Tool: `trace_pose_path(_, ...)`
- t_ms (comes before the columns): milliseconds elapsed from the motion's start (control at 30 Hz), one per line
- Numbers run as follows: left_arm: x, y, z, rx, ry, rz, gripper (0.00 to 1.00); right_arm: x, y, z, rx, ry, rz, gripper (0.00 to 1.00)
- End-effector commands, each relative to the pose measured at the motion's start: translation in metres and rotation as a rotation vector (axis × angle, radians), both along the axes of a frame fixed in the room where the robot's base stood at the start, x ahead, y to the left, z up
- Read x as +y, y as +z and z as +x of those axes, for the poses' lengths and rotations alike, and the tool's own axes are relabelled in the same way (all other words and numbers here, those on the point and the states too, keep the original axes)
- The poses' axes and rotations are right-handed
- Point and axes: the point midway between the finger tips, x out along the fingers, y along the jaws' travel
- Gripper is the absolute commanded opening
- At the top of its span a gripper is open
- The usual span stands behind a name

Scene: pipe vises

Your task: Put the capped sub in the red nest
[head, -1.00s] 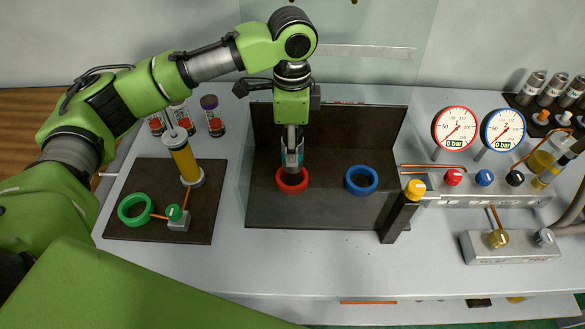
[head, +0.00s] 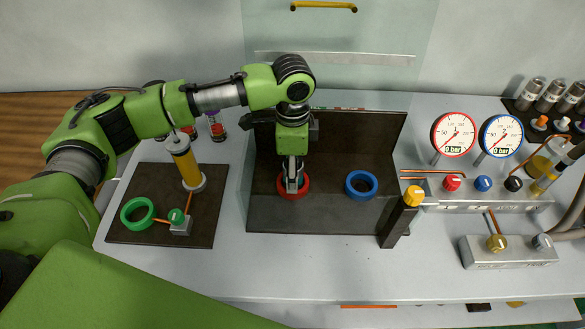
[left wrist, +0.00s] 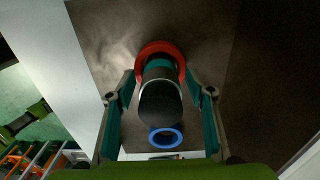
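The capped sub (left wrist: 160,100), with a dark rounded top, a pale band and a teal band, shows in the left wrist view. Its far end appears to be inside the red nest (left wrist: 172,50), a red ring. In the head view the red nest (head: 293,192) is on the dark plate, and my left gripper (head: 293,184) is directly above it, hiding most of the sub. In the left wrist view the fingers of my left gripper (left wrist: 160,92) are on either side of the sub, with a gap on both sides. My right gripper is not in view.
A blue ring (head: 361,184) is right of the red one, with a yellow-topped post (head: 412,194) beyond. On the left, a dark plate (head: 140,230) carries a green ring (head: 137,213) and an amber cylinder (head: 184,163). Gauges (head: 454,135) and a valve manifold (head: 480,200) are on the right.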

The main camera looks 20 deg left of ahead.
Motion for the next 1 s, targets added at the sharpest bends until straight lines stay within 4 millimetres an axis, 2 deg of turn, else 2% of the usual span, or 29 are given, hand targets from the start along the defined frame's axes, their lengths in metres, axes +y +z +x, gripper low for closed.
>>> trace_pose_path(300,0.0,0.001,0.0,0.0,0.0,0.0,0.49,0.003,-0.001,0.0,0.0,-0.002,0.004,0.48)
trace_pose_path(433,-0.001,0.011,0.001,-0.003,0.0,-0.002,0.49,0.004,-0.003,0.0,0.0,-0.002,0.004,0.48)
trace_pose_path(800,-0.001,0.087,0.001,-0.004,0.0,-0.002,0.49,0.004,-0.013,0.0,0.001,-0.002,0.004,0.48)
trace_pose_path(1000,-0.001,0.114,0.001,0.0,0.0,-0.001,0.49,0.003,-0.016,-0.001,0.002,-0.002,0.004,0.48)
